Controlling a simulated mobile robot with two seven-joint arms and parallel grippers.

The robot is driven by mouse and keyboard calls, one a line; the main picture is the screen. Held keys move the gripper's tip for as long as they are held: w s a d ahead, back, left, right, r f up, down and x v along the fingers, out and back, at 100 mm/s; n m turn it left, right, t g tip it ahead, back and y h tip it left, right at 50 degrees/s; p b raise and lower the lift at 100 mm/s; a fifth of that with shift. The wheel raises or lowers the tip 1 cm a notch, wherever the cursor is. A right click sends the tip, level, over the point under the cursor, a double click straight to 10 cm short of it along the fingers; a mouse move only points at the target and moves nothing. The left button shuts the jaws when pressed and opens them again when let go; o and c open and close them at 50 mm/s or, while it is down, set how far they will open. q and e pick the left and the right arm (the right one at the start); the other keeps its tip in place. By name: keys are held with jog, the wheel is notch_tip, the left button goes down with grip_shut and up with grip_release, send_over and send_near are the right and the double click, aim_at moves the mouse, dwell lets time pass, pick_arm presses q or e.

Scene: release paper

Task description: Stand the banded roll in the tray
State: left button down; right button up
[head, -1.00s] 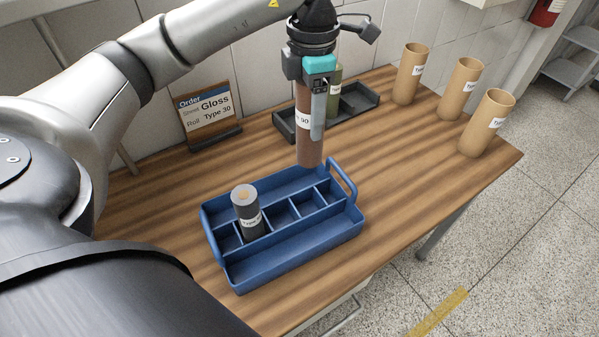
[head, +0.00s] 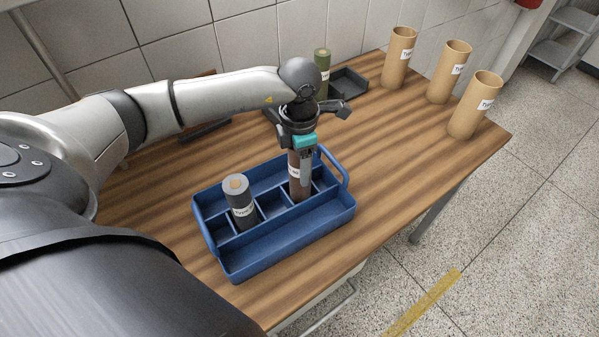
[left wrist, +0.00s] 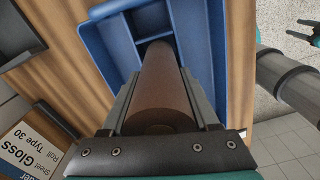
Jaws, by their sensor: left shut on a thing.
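The brown roll with a white label band (head: 293,171) is upright in my left gripper (head: 300,183), which is shut on it. Its lower end is down among the small compartments at the right of the blue tray (head: 290,238); whether it touches the floor is hidden. In the left wrist view the brown roll (left wrist: 160,88) runs between the fingers, its far end inside the blue tray (left wrist: 235,75). A grey roll with a white label (head: 238,203) stands in a left compartment. A dark teal part, probably my right gripper (left wrist: 306,32), shows small at the wrist view's edge.
A green roll (head: 321,70) stands by the dark tray (head: 350,82) behind. Several tan tubes (head: 399,58) stand at the back right. The wooden table (head: 400,150) is clear right of the blue tray.

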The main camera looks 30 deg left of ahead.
pick_arm(q)
jog(key=shift+f, duration=1.55)
jog(key=shift+f, duration=0.1)
jog(key=shift+f, duration=0.15)
jog(key=shift+c, duration=0.7)
grip_release()
jog(key=shift+r, duration=0.2)
notch_tip(320, 180, up, 12)
jog(key=shift+r, duration=0.1)
